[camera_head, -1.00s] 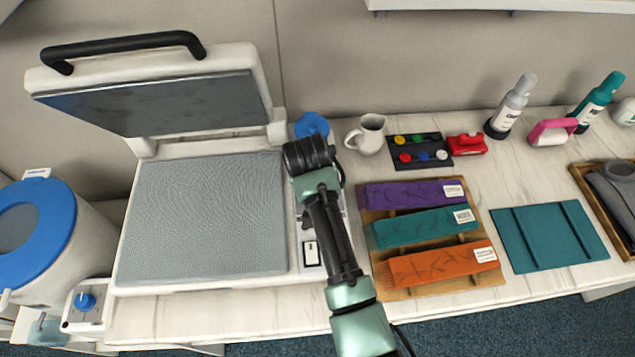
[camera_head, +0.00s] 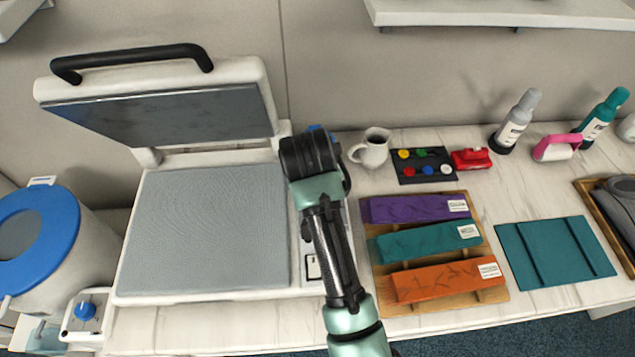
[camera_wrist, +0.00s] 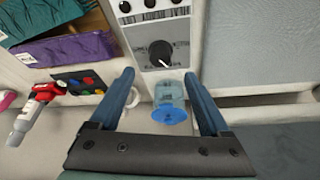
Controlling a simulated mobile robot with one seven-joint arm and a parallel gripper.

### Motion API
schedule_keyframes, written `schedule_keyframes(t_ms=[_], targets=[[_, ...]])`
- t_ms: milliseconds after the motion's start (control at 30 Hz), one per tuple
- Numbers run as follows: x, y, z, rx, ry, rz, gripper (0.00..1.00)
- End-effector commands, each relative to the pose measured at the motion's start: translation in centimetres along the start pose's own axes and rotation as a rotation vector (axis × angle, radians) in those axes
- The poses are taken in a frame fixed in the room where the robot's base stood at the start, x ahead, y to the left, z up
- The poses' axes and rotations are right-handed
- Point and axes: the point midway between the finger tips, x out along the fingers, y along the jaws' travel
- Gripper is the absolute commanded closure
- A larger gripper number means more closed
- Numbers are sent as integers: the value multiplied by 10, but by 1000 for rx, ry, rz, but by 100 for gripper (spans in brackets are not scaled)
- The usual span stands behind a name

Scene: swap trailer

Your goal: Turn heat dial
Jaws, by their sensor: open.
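The heat press (camera_head: 210,225) stands open on the bench, its upper plate raised. In the wrist view, a black round dial (camera_wrist: 161,52) with a white pointer mark sits on the press's grey control panel. My gripper (camera_wrist: 158,73) is open, and its two blue fingers point toward the panel. The dial appears between and a little beyond the fingertips, with nothing held. In the head view my gripper's wrist (camera_head: 310,157) is over the press's right side and hides the dial and the fingers.
A clear blue container (camera_wrist: 170,103) with a blue lid shows between my fingers in the wrist view. A white pitcher (camera_head: 371,151), paint tray (camera_head: 424,164) and wooden rack (camera_head: 440,302) stand to the right.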

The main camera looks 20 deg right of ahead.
Motion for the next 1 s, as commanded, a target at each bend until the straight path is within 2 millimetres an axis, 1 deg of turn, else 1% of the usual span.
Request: schedule_keyframes(t_ms=[33,100,200,333,500,1000], targets=[[-11,-1,0,-1,4,-2,20],[-26,-1,-1,-2,6,-2,20],[-43,0,0,-1,4,-1,20],[-57,0,0,-2,3,-1,20],[-64,0,0,-1,1,0,20],[-63,0,0,-1,0,0,20]])
